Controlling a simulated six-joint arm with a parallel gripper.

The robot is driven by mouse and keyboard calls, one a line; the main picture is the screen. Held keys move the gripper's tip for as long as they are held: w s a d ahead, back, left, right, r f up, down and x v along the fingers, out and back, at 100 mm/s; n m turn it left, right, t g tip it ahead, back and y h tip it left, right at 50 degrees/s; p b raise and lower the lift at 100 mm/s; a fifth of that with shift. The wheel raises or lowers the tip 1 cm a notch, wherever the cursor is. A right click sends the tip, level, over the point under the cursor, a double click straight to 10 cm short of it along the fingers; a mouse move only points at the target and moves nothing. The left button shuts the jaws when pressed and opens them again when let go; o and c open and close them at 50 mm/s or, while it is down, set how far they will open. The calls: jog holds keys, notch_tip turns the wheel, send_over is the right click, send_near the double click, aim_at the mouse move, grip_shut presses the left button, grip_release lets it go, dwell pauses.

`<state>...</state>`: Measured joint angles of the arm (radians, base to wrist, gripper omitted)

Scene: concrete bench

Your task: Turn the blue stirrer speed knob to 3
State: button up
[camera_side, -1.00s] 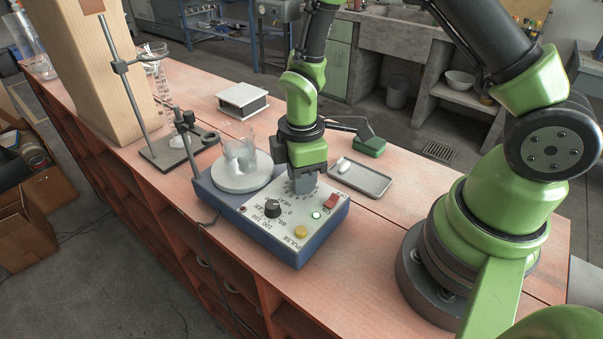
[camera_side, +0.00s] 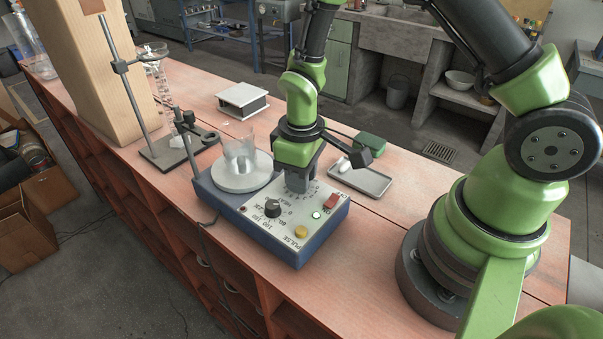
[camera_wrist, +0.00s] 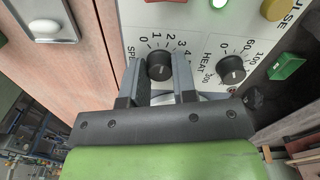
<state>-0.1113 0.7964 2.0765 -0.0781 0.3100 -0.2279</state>
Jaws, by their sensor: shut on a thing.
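The blue stirrer (camera_side: 322,245) sits on the bench with a pale control panel on top. In the wrist view its dark speed knob (camera_wrist: 159,65) stands inside a printed scale, with the figures 1 to 4 visible along the upper side. My gripper (camera_wrist: 158,75) has one finger on each side of the speed knob and is shut on it. A pale mark shows on the knob, but I cannot surely read its setting. In the side view my gripper (camera_side: 298,184) points down at the panel and hides the speed knob.
The heat knob (camera_side: 272,208) stands beside the speed knob. A yellow button (camera_side: 301,232) and a red switch (camera_side: 330,201) share the panel. A glass beaker (camera_side: 239,156) stands on the round plate. A grey tray (camera_side: 366,183) lies behind the stirrer.

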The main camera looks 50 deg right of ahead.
jog(key=m, duration=0.6)
jog(key=shift+m, duration=0.4)
dwell(0.3)
jog(key=o, duration=0.9)
jog(key=shift+o, duration=0.2)
jog(key=shift+r, duration=0.1)
notch_tip(320, 180, up, 10)
